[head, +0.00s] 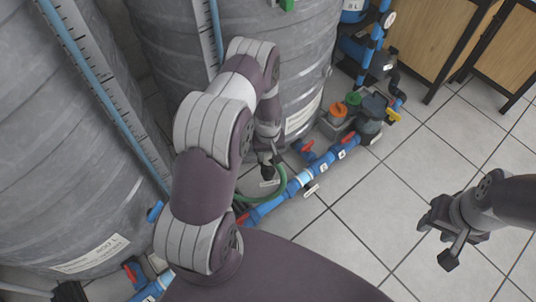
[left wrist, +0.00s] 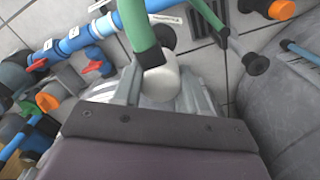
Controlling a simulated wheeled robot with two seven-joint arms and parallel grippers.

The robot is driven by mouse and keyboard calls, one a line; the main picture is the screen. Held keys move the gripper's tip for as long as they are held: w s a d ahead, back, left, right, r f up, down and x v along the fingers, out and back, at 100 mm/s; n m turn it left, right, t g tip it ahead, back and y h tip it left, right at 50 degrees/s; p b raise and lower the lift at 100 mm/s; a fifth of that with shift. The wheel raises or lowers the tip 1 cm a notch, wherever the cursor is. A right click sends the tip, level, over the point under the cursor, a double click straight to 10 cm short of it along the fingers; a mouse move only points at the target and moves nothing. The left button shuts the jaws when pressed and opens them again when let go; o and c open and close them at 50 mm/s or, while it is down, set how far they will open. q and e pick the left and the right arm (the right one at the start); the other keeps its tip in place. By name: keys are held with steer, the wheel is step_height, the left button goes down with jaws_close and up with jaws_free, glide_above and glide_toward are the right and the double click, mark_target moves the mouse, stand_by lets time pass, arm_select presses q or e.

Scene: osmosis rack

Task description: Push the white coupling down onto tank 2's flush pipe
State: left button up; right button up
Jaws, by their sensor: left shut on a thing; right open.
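My left gripper (head: 268,170) is low beside the second tank, near the blue pipework. In the left wrist view it is shut on the white coupling (left wrist: 160,84). A green hose (left wrist: 138,25) runs from the coupling to the top edge. In the head view the arm and fingers hide the coupling, and the green hose (head: 276,190) loops beside the pipes. Tank 2's flush pipe cannot be made out clearly, so I cannot tell whether the coupling touches it. My right gripper (head: 447,240) is open and empty above the floor at the right.
Two large grey tanks, one at the left (head: 50,150) and one behind my left arm (head: 310,60), stand close by. A blue pipe (head: 305,178) with red valve handles runs along the floor. An orange-capped fitting (head: 338,112) sits farther back. The tiled floor (head: 390,190) is clear.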

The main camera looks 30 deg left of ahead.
mark_target(268, 168)
arm_select(q)
step_height(268, 168, down, 6)
steer(key=b, duration=0.5)
steer(key=shift+r, duration=0.1)
steer(key=shift+p, duration=0.35)
stand_by(2.1)
steer(key=shift+f+b, duration=0.3)
steer(key=shift+f, duration=0.05)
stand_by(0.3)
steer(key=o, duration=1.1)
